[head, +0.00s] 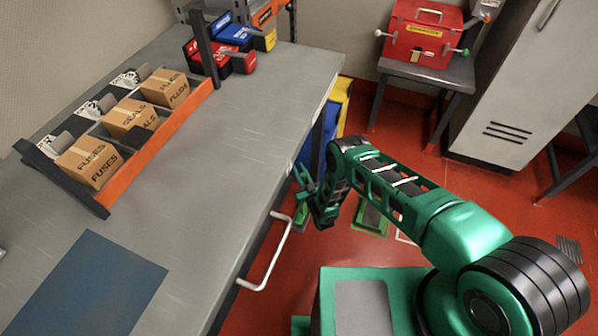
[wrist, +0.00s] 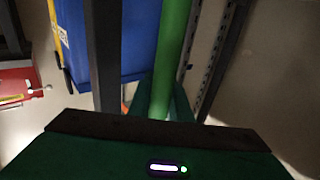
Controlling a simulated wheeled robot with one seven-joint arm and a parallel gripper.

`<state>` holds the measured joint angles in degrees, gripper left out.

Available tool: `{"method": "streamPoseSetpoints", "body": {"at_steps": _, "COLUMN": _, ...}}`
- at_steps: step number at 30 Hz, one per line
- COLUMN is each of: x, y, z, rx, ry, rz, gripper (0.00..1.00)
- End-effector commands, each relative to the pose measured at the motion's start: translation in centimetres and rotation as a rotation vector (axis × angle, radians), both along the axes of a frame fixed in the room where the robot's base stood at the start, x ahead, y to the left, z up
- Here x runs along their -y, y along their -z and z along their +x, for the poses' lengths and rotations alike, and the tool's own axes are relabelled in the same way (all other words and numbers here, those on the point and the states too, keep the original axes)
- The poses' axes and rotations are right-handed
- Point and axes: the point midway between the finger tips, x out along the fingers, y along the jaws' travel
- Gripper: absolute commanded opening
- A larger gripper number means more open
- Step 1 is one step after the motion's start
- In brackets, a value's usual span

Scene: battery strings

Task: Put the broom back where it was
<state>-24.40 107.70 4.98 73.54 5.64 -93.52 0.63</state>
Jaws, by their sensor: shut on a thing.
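A green pole, which I take for the broom handle (wrist: 175,45), runs from the top edge of the wrist view down between my gripper's two green fingers (wrist: 162,100). My gripper is shut on it. In the head view my gripper (head: 308,188) is low beside the right edge of the workbench. The broom cannot be made out clearly there, as my green gripper and the bench edge overlap that spot. The broom's head is not clearly seen in either view.
The grey workbench (head: 215,130) has a white bar handle (head: 268,262) on its near side. Blue and yellow bins (head: 338,105) stand under its far end. A red box (head: 422,35) sits on a small table (head: 437,70) beside a grey cabinet (head: 510,80). Red floor is open between.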

Motion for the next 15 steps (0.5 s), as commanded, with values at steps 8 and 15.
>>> {"method": "streamPoseSetpoints", "body": {"at_steps": 8, "x": 0.02, "y": 0.16, "z": 0.0, "rx": 0.0, "ry": 0.0, "rz": 0.0, "gripper": 0.37}}
{"method": "streamPoseSetpoints", "body": {"at_steps": 15, "x": 0.03, "y": 0.09, "z": 0.01, "rx": 0.0, "ry": 0.001, "rz": 0.0, "gripper": 0.37}}
